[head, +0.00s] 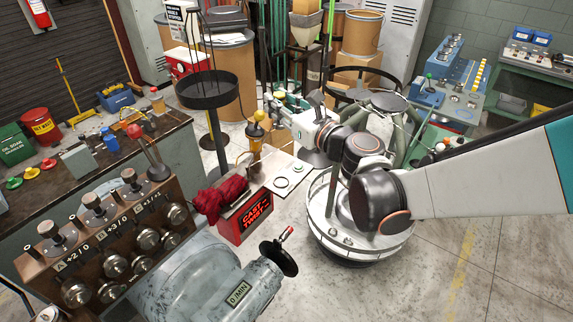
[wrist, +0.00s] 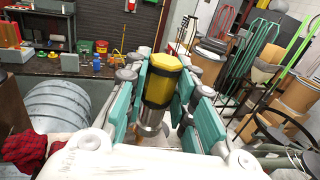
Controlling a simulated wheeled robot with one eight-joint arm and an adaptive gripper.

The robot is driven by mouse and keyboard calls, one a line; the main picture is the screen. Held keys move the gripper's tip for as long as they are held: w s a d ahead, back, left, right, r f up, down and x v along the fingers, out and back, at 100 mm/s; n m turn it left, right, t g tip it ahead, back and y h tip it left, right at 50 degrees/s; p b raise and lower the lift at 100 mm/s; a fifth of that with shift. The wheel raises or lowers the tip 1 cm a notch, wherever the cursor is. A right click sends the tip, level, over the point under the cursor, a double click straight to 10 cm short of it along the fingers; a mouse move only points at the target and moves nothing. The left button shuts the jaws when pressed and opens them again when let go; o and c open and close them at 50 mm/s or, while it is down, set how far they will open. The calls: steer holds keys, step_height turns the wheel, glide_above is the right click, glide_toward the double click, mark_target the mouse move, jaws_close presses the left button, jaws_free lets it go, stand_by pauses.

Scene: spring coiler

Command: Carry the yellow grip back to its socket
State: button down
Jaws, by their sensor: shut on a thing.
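The yellow grip (wrist: 160,82) stands roughly upright between the teal finger pads of my gripper (wrist: 158,100) in the wrist view. It has a yellow top, a dark band around its middle and a silver lower end. My gripper is shut on it. In the head view my gripper (head: 276,108) reaches toward the picture's upper left, above the floor beyond the red box. A small yellow-topped piece (head: 257,118) shows beside the fingers there; I cannot tell for sure that it is the held grip. I cannot make out the socket.
A lever panel (head: 105,240) is at the left front. A black round tray on a post (head: 207,92) stands left of my gripper. A white round stand (head: 345,238) is beneath my arm.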

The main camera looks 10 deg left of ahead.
step_height(320, 180, down, 20)
steer(key=b, duration=1.3)
steer(key=shift+r+b, duration=0.1)
steer(key=shift+b, duration=0.2)
steer(key=shift+r, duration=0.1)
steer(key=c, duration=1.7)
jaws_free()
steer(key=o, duration=0.4)
steer(key=shift+c, duration=0.2)
